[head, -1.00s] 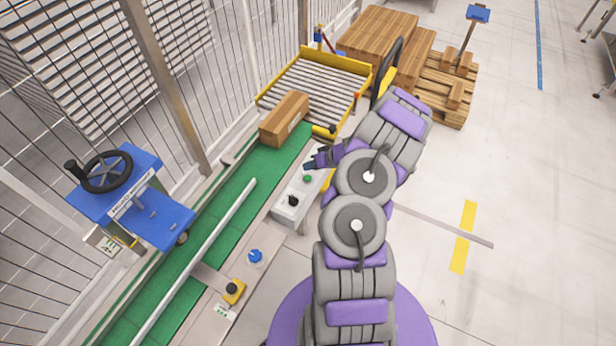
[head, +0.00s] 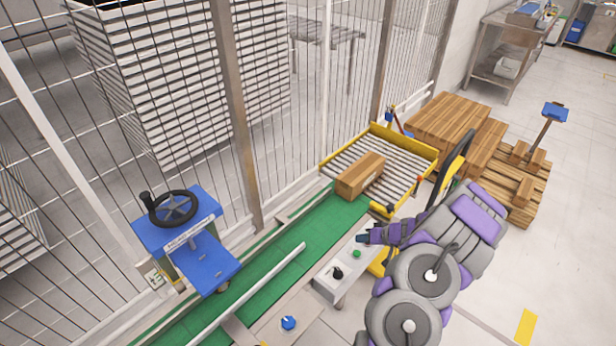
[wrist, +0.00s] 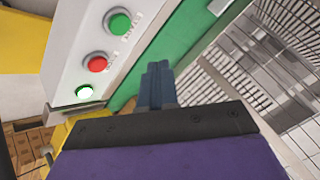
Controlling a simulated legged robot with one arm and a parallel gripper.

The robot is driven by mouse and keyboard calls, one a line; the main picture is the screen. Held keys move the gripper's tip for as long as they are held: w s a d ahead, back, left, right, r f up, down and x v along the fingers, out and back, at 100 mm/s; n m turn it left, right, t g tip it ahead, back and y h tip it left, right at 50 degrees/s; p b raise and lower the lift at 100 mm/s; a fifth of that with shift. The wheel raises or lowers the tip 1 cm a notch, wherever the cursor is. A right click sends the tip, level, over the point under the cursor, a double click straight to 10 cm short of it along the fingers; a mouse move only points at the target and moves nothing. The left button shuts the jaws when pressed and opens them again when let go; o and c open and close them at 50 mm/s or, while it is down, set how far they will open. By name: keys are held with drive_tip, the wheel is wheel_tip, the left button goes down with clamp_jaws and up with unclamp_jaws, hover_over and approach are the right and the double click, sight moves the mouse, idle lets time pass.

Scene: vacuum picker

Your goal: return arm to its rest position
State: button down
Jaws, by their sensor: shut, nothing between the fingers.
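My arm, grey and purple, reaches up from the lower right of the head view and bends to the left at its end. My gripper (head: 363,238) points left, just above the grey control box (head: 340,272) beside the conveyor. In the wrist view my gripper (wrist: 158,70) is shut, its dark blue fingers together with nothing between them. The control box face (wrist: 85,40) shows a green button (wrist: 118,22), a red button (wrist: 96,63) and a lit white-green button (wrist: 84,91), all left of the fingers and apart from them.
A cardboard box (head: 360,176) sits where the green belt (head: 255,285) meets the yellow-framed roller table (head: 402,160). Wooden crates (head: 450,122) and a pallet stand behind. A blue stand with a handwheel (head: 172,207) is at left, along a mesh fence. Floor at right is clear.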

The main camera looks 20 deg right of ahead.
drive_tip(key=w+a+r+n+g+y, duration=0.2)
drive_tip(key=a+r+n+g+y, duration=0.2)
drive_tip(key=a+r, duration=1.75)
drive_tip(key=s+a+r+n+g, duration=0.25)
drive_tip(key=s+a+r, duration=0.25)
drive_tip(key=s+a, duration=0.45)
drive_tip(key=s+r+m+g+h, duration=0.1)
drive_tip(key=s+r+h, duration=0.2)
drive_tip(key=s, duration=0.9)
drive_tip(key=s+r+m+g+h, duration=0.2)
drive_tip(key=s+h, duration=0.3)
drive_tip(key=s, duration=0.8)
drive_tip(key=shift+a+r, duration=0.25)
drive_tip(key=shift+r, duration=0.3)
